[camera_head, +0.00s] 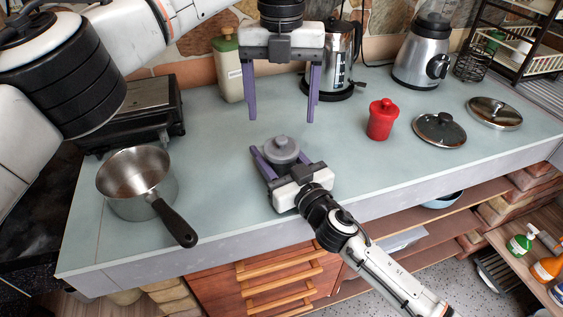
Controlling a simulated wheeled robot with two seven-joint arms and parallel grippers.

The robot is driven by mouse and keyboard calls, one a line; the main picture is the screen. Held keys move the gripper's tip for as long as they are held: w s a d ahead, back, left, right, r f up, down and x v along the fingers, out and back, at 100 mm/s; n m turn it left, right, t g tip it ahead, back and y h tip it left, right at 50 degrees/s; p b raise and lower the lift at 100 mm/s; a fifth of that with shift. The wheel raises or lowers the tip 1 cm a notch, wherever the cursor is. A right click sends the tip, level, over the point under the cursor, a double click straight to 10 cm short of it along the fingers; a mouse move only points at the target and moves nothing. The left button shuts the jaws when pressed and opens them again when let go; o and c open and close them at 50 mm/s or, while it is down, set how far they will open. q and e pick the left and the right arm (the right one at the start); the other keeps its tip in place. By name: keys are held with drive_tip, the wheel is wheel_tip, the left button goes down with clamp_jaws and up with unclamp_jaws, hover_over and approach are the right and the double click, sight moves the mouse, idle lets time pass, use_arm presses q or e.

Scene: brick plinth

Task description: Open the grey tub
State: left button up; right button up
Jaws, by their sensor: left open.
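The grey tub (283,156) stands upright on the pale counter, with its knobbed grey lid on top. My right gripper (275,151) reaches in from the front right. Its purple fingers sit on either side of the tub and appear shut on its body; the contact is partly hidden under the lid. My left gripper (281,121) hangs above and slightly behind the tub. It points down with its two purple fingers wide apart and nothing between them.
A red canister (382,119) stands right of the tub, with two pan lids beyond it. A green-topped bottle (229,70) and a kettle (343,60) stand behind. The counter (215,150) is clear left of the tub.

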sight(282, 139)
drive_tip(key=c, duration=0.7)
use_arm(q)
drive_tip(key=shift+o, duration=0.8)
use_arm(e)
drive_tip(key=shift+c, duration=0.8)
use_arm(q)
drive_tip(key=s+d+r+n+t+y, duration=0.1)
drive_tip(key=s+d+r+n+t, duration=0.2)
drive_tip(key=n, duration=0.4)
drive_tip(key=shift+y, duration=0.3)
drive_tip(key=x, duration=0.3)
drive_tip(key=a+x, duration=0.1)
drive_tip(key=x, duration=0.7)
drive_tip(key=shift+s+a, duration=0.1)
drive_tip(key=shift+a, duration=0.05)
drive_tip(key=c, duration=1.3)
drive_tip(key=shift+o, duration=0.2)
drive_tip(key=shift+r, duration=0.15)
